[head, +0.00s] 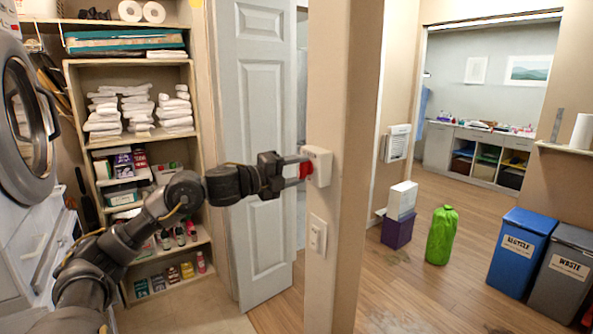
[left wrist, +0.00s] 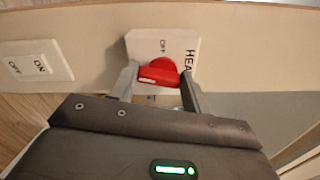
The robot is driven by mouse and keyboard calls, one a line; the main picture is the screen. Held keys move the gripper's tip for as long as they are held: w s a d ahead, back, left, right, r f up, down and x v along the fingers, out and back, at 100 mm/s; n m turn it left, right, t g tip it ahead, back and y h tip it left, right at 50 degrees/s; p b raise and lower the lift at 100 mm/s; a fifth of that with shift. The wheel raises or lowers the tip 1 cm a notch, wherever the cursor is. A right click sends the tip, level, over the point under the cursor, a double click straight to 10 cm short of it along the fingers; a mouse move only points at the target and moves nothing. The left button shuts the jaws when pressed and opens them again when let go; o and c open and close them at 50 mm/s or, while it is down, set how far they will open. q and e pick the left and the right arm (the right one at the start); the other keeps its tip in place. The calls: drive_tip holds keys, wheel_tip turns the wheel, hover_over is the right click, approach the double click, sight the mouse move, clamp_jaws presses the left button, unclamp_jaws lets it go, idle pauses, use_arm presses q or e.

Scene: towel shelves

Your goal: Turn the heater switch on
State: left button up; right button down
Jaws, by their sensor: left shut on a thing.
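The heater switch is a white box (head: 318,160) with a red knob (head: 305,169), fixed to the beige wall post. My left gripper (head: 301,171) reaches the box from the left. Its fingers (left wrist: 158,85) are on both sides of the knob, shut on it. Most of the box's lower part is hidden by my gripper. My right gripper is in neither view.
A white light switch (head: 317,236) is on the post below the heater box; its plate (left wrist: 35,62) reads ON and OFF. A grey-white door (head: 258,140) stands behind my arm. Towel shelves (head: 128,62) are at the left.

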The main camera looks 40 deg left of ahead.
use_arm(q)
drive_tip(key=shift+f+n, duration=0.1)
drive_tip(key=shift+n, duration=1.1)
drive_tip(key=o, duration=1)
drive_tip(key=shift+s+a+f, duration=0.1)
drive_tip(key=shift+s+f, duration=0.05)
drive_tip(key=shift+s, duration=0.1)
drive_tip(key=b+v, duration=1)
drive_tip(key=shift+s, duration=0.15)
